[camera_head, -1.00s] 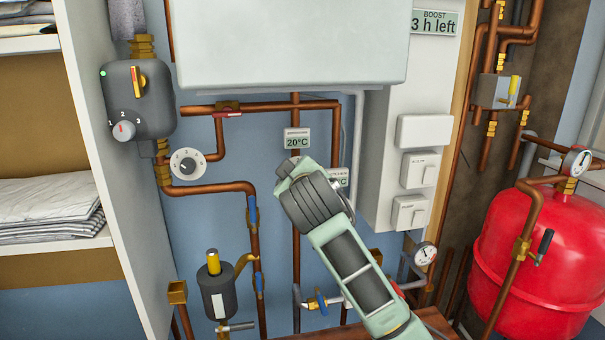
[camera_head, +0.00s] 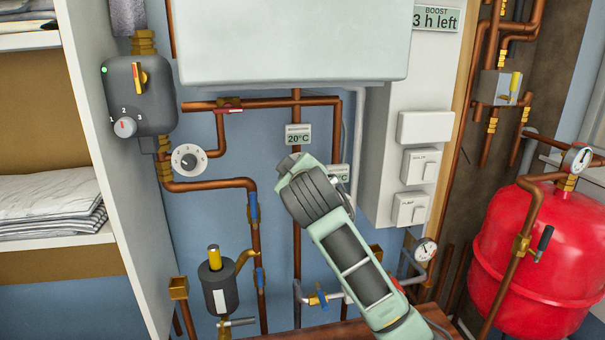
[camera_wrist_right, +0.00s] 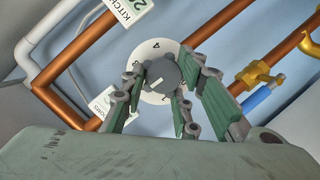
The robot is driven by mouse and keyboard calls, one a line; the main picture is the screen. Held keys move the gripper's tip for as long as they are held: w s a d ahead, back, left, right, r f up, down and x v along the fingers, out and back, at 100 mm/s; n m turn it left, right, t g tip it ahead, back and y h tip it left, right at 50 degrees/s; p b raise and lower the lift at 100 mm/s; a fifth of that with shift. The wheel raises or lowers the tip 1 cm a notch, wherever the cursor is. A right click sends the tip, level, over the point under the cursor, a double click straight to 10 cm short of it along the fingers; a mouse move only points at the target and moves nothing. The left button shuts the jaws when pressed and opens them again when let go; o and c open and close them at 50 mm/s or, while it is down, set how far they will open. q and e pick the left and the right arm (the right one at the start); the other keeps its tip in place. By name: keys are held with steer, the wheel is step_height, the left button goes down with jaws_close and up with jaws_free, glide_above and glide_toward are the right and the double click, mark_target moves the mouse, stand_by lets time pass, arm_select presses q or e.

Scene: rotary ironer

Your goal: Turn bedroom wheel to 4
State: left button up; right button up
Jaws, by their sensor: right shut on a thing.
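In the right wrist view a grey knob (camera_wrist_right: 163,76) sits on a round white dial (camera_wrist_right: 147,95) with printed numbers; a 4 is readable at its upper edge. A pale mark shows on the knob, but I cannot tell which number it points at. My right gripper (camera_wrist_right: 160,92) is shut on this knob, its green-grey fingers on both sides of it. In the head view my right gripper (camera_head: 300,180) is in front of the wall and its own wrist hides the gripped knob. The name of this dial is not readable. My left gripper is not in view.
Another white dial (camera_head: 188,160) is on the wall to the left, beside copper pipes (camera_head: 210,186). A 20°C display (camera_head: 298,135) hangs above my gripper. A white boiler (camera_head: 290,40) is overhead, a grey pump unit (camera_head: 140,98) left, a red tank (camera_head: 530,260) right.

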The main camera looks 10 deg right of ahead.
steer(key=shift+d+r, duration=0.15)
steer(key=shift+r, duration=0.15)
steer(key=shift+d+f+m+t+y+p, duration=0.1)
steer(key=shift+f+m+t+y+p, duration=0.35)
steer(key=shift+m+y+p, duration=1.85)
steer(key=shift+d+f+m+t+y+p, duration=0.15)
steer(key=shift+f+m+t+y+p, duration=0.35)
steer(key=shift+m, duration=3.45)
steer(key=shift+d+f+m+t+y+p, duration=0.1)
steer(key=shift+f+m+t+y+p, duration=0.3)
steer(key=shift+m+y+p, duration=1.9)
steer(key=shift+f+m+h+b, duration=0.2)
steer(key=shift+m+h+b, duration=0.45)
steer(key=shift+m+h, duration=0.4)
steer(key=o, duration=1)
